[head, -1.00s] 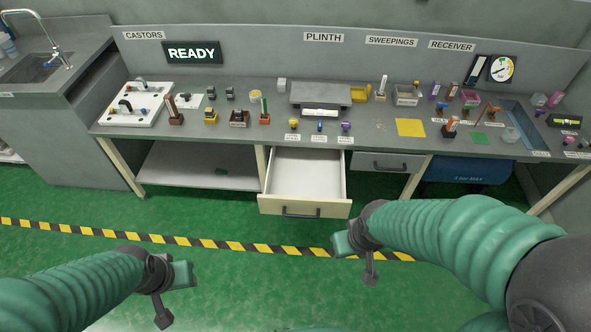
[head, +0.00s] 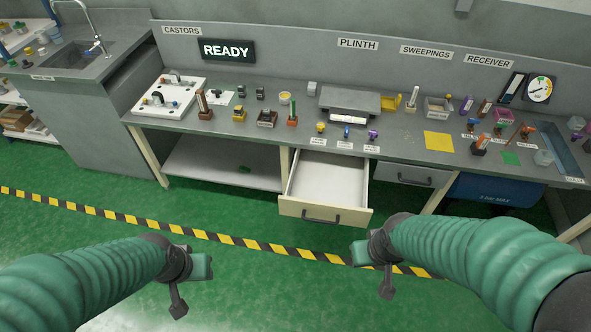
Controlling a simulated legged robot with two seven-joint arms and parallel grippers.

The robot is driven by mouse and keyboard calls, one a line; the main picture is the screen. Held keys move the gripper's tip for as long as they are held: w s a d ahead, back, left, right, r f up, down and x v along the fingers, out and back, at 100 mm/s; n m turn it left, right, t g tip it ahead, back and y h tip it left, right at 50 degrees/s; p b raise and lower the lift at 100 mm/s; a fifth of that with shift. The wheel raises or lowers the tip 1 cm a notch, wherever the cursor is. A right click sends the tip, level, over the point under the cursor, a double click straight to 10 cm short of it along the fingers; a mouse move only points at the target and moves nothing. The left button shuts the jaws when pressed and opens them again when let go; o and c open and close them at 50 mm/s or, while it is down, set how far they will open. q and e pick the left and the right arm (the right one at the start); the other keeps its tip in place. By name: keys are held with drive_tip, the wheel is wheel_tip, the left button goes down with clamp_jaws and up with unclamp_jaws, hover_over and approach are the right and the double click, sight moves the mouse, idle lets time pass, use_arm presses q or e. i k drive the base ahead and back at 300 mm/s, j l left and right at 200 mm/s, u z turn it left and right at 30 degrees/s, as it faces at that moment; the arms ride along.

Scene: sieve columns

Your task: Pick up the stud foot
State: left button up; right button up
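I cannot tell for certain which small part is the stud foot. Small dark parts (head: 242,92) stand on the bench beside the white castor board (head: 168,97), under the CASTORS sign. A small dark green piece (head: 245,169) lies on the lower shelf (head: 222,165). My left gripper (head: 188,290) is low at the left, over the floor and well short of the bench. My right gripper (head: 374,272) is in front of the open drawer, also over the floor. Nothing shows held in either; their finger gaps are not clear.
The open drawer (head: 325,210) juts out from the bench (head: 390,150) and looks empty. A READY display (head: 226,49) hangs behind. A sink (head: 75,55) is at the left. Striped tape (head: 180,231) crosses the clear green floor.

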sight(238, 109)
drive_tip(key=i+j+z, duration=0.1)
drive_tip(key=i+j, duration=0.25)
drive_tip(key=i+j+z, duration=0.1)
drive_tip(key=i+j, duration=0.25)
drive_tip(key=i+j+z, duration=0.1)
drive_tip(key=i+j, duration=0.25)
drive_tip(key=j, duration=0.15)
drive_tip(key=i+j+z, duration=0.1)
drive_tip(key=i+j, duration=0.2)
drive_tip(key=j, duration=0.15)
drive_tip(key=i+j+z, duration=0.1)
drive_tip(key=i+j, duration=0.2)
drive_tip(key=j, duration=0.2)
drive_tip(key=i+j+z, duration=0.1)
drive_tip(key=i+j, duration=0.2)
drive_tip(key=j, duration=0.2)
drive_tip(key=i+j+z, duration=0.1)
drive_tip(key=i+j, duration=0.15)
drive_tip(key=j, duration=0.25)
drive_tip(key=i+j+z, duration=0.1)
drive_tip(key=i+j, duration=0.15)
drive_tip(key=j, duration=0.3)
